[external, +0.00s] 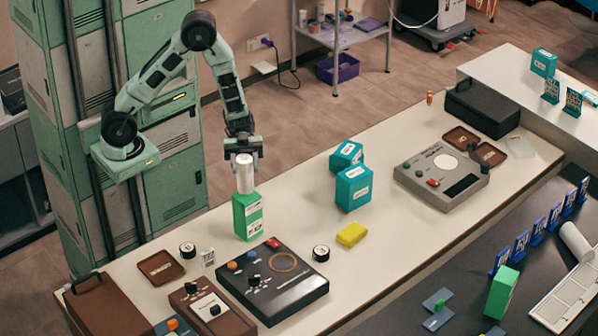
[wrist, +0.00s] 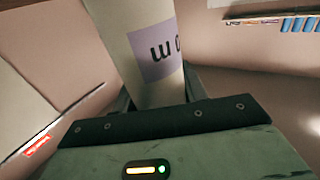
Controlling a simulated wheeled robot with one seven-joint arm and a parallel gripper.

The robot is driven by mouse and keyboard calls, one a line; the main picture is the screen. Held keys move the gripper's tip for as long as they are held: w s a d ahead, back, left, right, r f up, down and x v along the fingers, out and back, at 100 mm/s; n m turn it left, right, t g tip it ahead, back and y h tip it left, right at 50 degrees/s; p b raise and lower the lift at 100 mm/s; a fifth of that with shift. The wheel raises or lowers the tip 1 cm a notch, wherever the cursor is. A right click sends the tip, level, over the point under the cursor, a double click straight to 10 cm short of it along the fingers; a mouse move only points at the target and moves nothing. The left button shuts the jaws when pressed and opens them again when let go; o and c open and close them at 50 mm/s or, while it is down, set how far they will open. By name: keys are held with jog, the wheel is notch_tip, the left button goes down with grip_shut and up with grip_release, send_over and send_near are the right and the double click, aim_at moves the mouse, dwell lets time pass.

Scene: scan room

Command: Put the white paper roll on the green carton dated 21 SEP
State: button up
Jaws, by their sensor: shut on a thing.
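The white paper roll (external: 245,176) is upright in my gripper (external: 243,152), which is shut on its upper part. A green carton (external: 247,217) with a white label stands directly under the roll on the pale counter. The roll's lower end is at the carton's top; I cannot tell whether they touch. The label's date is too small to read. In the wrist view the roll (wrist: 140,22) shows a purple label with dark letters, between my gripper's fingers. Another green carton (external: 502,292) stands on the dark desk at lower right; its date is not readable.
A black control panel (external: 290,290) lies close in front of the carton, with a brown tray (external: 160,267) to the left. Teal boxes (external: 354,188) and a yellow block (external: 351,234) are to the right. Another white cylinder (external: 575,242) lies on the dark desk.

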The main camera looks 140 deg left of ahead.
aim_at(245, 174)
jog(key=shift+f, duration=1)
jog(key=shift+f, duration=0.1)
jog(key=o, duration=1)
